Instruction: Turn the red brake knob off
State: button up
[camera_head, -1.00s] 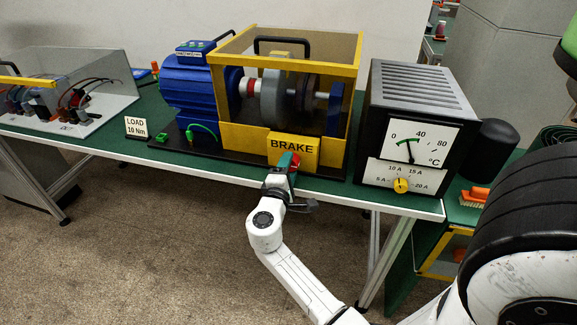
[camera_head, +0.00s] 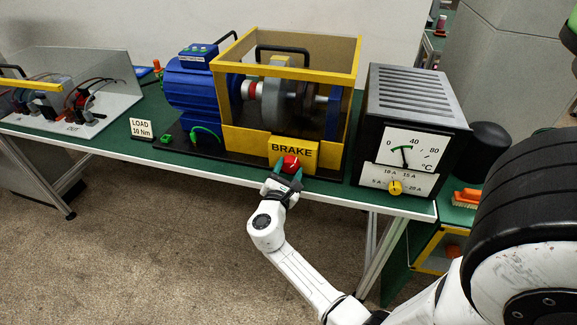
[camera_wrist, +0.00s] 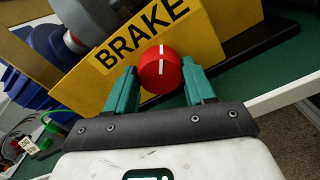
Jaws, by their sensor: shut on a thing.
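The red brake knob (camera_head: 291,162) sits on the yellow panel lettered BRAKE (camera_head: 283,150), on the front of the yellow-framed guard. In the wrist view the round red knob (camera_wrist: 160,68) shows a white pointer line, running nearly up and down in that picture. My gripper (camera_head: 285,178) has its green fingers on both sides of the knob and is shut on it. The wrist view shows one finger left and one right of the knob; the exact contact at the far side is hidden.
A blue motor (camera_head: 192,85) stands left of the guard (camera_head: 345,68). A black meter box (camera_head: 412,110) with a yellow selector knob (camera_head: 395,187) stands to the right. A LOAD 10 Nm sign (camera_head: 141,129) stands at left. The bench's white front edge (camera_head: 200,166) runs below.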

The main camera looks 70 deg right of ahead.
jog(key=n+p, duration=0.2)
jog(key=n, duration=0.1)
jog(key=shift+n, duration=0.4)
jog(key=shift+f+n+p, duration=0.1)
jog(key=shift+n+p, duration=0.85)
jog(key=shift+n, duration=0.85)
jog(key=o, duration=1.1)
jog(key=shift+w, duration=0.1)
jog(key=shift+c, duration=0.2)
jog(key=a+b, duration=0.1)
jog(key=a, duration=0.9)
jog(key=shift+s+a, duration=0.4)
jog(key=shift+s, duration=0.05)
